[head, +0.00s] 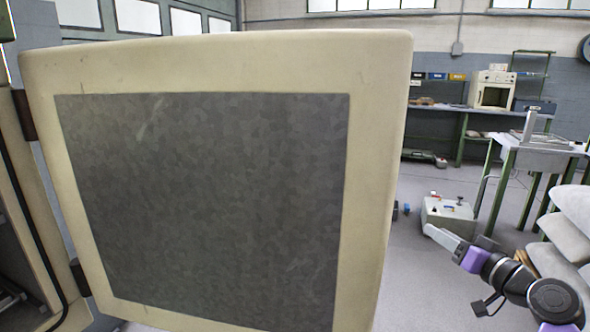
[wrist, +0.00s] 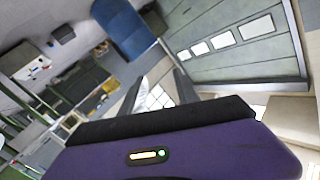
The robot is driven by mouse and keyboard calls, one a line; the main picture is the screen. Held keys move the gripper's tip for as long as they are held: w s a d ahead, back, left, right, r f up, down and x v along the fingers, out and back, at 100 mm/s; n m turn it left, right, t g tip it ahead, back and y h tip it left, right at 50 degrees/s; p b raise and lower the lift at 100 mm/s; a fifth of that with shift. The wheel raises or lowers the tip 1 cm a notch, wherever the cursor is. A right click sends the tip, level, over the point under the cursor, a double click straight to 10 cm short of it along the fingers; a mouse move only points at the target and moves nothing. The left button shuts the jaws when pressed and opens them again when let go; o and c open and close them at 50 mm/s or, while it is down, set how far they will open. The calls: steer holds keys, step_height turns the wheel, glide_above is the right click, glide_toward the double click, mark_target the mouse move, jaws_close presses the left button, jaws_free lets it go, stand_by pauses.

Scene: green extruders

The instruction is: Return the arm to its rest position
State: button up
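My gripper (head: 436,234) is at the lower right of the head view, at the end of my black and purple arm, which reaches in from the right edge. In the wrist view its two fingers (wrist: 160,88) stand apart with a gap between them. Nothing is held in the gap; only the distant background shows through it. The gripper is just right of a large open cream door, with no visible contact.
The open cream door (head: 383,150) with a grey panel fills the left and middle of the head view, hinged at the left. Grey sacks (head: 572,222) are stacked at the right edge. A light box (head: 448,215) sits on the floor near a green-legged table (head: 507,170).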

steer(key=s+a+f+m+t+h, duration=0.1)
steer(key=s+f+m+h, duration=0.45)
steer(key=s+f, duration=0.95)
steer(key=s+a+n+g, duration=0.15)
steer(key=s+a, duration=0.25)
steer(key=s, duration=1)
steer(key=s+a+n, duration=0.3)
steer(key=s+a, duration=0.2)
steer(key=s, duration=0.8)
steer(key=s+a+n+g, duration=0.15)
steer(key=s+a, duration=0.25)
steer(key=s, duration=1)
step_height(320, 180, up, 17)
steer(key=p, duration=1.6)
steer(key=shift+n+p, duration=0.35)
steer(key=shift+p, duration=0.05)
steer(key=shift+s, duration=0.1)
